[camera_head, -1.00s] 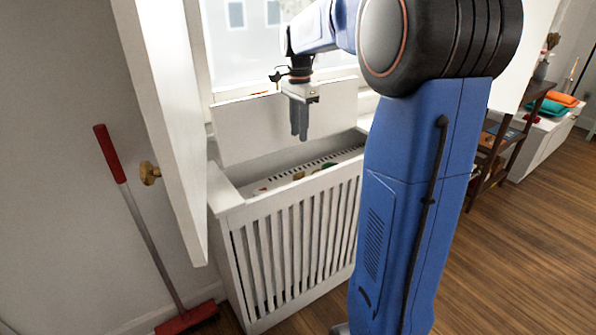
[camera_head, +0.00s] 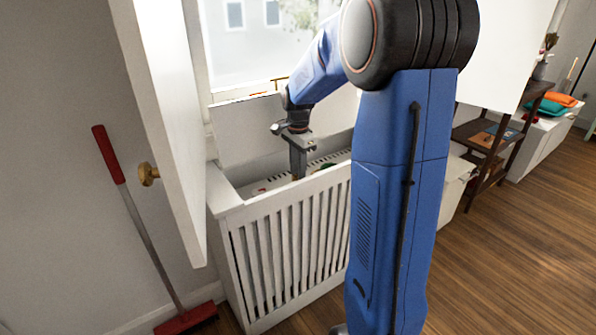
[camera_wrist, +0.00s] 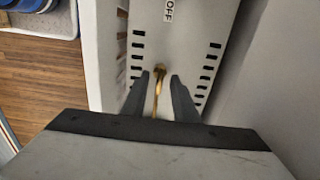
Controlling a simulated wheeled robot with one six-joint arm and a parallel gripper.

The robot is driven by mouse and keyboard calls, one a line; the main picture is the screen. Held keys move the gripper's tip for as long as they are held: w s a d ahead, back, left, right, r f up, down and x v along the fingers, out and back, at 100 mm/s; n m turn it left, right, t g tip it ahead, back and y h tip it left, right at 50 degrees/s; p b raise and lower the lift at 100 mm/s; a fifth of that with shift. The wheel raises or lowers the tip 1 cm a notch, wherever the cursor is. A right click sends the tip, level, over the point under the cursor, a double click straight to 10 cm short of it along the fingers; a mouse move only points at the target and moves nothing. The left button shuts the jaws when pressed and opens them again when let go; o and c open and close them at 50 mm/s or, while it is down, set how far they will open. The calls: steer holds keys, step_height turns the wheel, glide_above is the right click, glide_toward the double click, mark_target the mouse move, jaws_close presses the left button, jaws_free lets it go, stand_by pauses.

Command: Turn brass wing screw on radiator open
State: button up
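The brass wing screw (camera_wrist: 157,84) stands up from the white radiator top in the wrist view, seen nearly edge-on. My gripper (camera_wrist: 160,82) has one dark finger on each side of it, with a visible gap to each finger, so it is open around the screw. In the head view my gripper (camera_head: 298,172) points down into the open top of the slatted white radiator cover (camera_head: 290,245). The screw is hard to make out there behind the fingers. The radiator (camera_wrist: 172,45) has rows of dark slots and the word "OFF" beyond the screw.
The cover's white front rail (camera_wrist: 105,55) runs close on the left of my gripper. A raised white lid panel (camera_head: 245,130) stands behind, by the window.

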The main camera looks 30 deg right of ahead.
steer(key=shift+f, duration=0.1)
steer(key=shift+c, duration=0.7)
jaws_close()
